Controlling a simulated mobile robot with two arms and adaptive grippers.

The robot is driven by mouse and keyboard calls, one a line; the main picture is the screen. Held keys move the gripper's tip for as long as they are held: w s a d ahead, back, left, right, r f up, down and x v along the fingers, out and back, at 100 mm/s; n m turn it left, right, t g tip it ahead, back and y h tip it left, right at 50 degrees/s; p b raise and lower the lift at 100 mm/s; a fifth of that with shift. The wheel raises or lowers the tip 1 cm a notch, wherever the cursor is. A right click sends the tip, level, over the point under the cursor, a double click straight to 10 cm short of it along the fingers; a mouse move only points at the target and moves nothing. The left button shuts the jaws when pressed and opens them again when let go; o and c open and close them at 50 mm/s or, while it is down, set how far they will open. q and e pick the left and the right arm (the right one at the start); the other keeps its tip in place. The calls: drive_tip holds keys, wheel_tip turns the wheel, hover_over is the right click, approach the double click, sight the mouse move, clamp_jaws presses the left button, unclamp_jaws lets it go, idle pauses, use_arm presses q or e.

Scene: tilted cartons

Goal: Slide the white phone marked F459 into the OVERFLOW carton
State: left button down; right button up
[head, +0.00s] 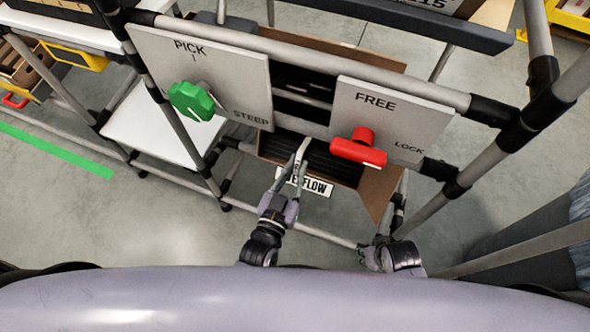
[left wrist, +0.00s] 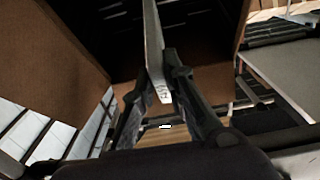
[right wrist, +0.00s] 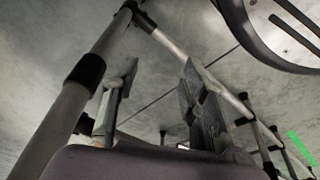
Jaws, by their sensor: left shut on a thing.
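The white phone (head: 301,151) is held on edge in my left gripper (head: 297,167). In the left wrist view the phone (left wrist: 153,38) rises from between the shut fingers (left wrist: 160,85), with small dark print, partly readable, near its lower end. The brown OVERFLOW carton (head: 378,192) is tilted below the sign panels, its white label (head: 318,187) partly covered by my left gripper. The phone's far end is in front of the carton's dark opening; I cannot tell whether it is inside. My right gripper (right wrist: 157,80) is open and empty over the floor.
A grey rail and two panels stand above the carton: PICK/STEEP with a green knob (head: 191,101), FREE/LOCK with a red handle (head: 358,150). Grey pipes (head: 447,192) frame the right side. A white shelf (head: 150,125) is at left.

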use_arm(q)
drive_tip(key=shift+w+d+f+b, duration=0.15)
drive_tip(key=shift+w+f+b, duration=0.2)
drive_tip(key=shift+w+b, duration=0.15)
drive_tip(key=shift+w+d+f, duration=0.1)
drive_tip(key=shift+w+f, duration=0.05)
drive_tip(key=shift+w, duration=0.15)
drive_tip(key=shift+f+b, duration=0.1)
drive_tip(key=shift+b, duration=0.2)
use_arm(e)
drive_tip(key=r, duration=0.4)
drive_tip(key=w+r, duration=0.1)
drive_tip(key=r, duration=0.1)
use_arm(q)
drive_tip(key=shift+f, duration=0.1)
use_arm(e)
drive_tip(key=shift+r, duration=0.1)
use_arm(q)
drive_tip(key=shift+f, duration=0.25)
use_arm(e)
drive_tip(key=shift+r, duration=0.3)
use_arm(q)
drive_tip(key=shift+w, duration=0.1)
drive_tip(key=shift+w+d+f, duration=0.1)
drive_tip(key=shift+w+f, duration=0.05)
drive_tip(key=shift+w, duration=0.1)
drive_tip(key=shift+w+f, duration=0.1)
drive_tip(key=shift+w, duration=0.05)
use_arm(e)
drive_tip(key=shift+r, duration=0.15)
